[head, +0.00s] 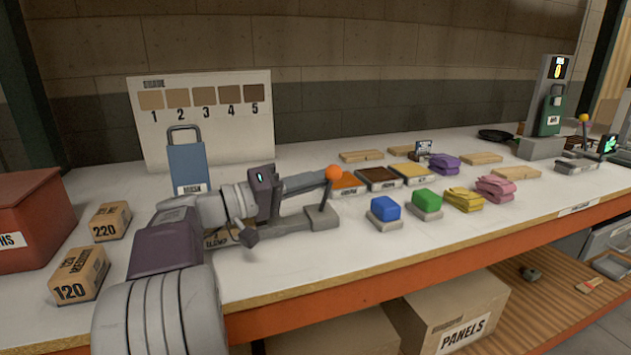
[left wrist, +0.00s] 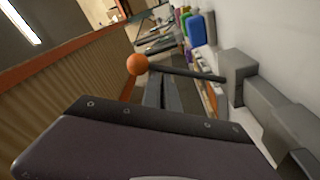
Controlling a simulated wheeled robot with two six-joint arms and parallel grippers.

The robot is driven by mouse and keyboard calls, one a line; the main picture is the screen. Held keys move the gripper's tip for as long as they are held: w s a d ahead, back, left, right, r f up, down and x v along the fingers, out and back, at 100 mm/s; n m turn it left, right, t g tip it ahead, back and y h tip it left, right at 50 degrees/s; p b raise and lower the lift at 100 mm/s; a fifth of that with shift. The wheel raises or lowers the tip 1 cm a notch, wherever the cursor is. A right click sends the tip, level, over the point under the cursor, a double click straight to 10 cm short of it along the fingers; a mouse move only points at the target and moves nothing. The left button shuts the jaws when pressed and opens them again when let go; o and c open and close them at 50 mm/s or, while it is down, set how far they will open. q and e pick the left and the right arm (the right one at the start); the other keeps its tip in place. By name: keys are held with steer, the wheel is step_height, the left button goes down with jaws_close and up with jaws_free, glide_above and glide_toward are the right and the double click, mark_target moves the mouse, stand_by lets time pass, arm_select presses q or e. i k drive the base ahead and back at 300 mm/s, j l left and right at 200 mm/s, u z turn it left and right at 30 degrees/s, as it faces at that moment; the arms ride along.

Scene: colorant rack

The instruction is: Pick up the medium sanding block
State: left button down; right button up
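A tan block marked 120 (head: 79,275), with small lettering on top that seems to read medium, sits at the table's front left. A similar tan block marked 220 (head: 111,222) stands just behind it. My left gripper (head: 322,180) is away to the right of both blocks, at a grey lever stand (head: 290,228) with an orange knob (head: 333,172). Its fingers look shut and empty, close to the lever bar; in the left wrist view the fingers (left wrist: 163,92) lie beside the orange knob (left wrist: 137,64). My right gripper is not in view.
A red box (head: 35,225) stands left of the blocks. A blue container (head: 187,165) stands before the numbered board (head: 205,110). A partly hidden tan item (head: 222,240) lies behind my left arm. Coloured blocks and cloths, such as the blue block (head: 385,208), fill the right.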

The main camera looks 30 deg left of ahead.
mark_target(80, 277)
steer(key=k+j, duration=0.25)
steer(key=k, duration=0.6)
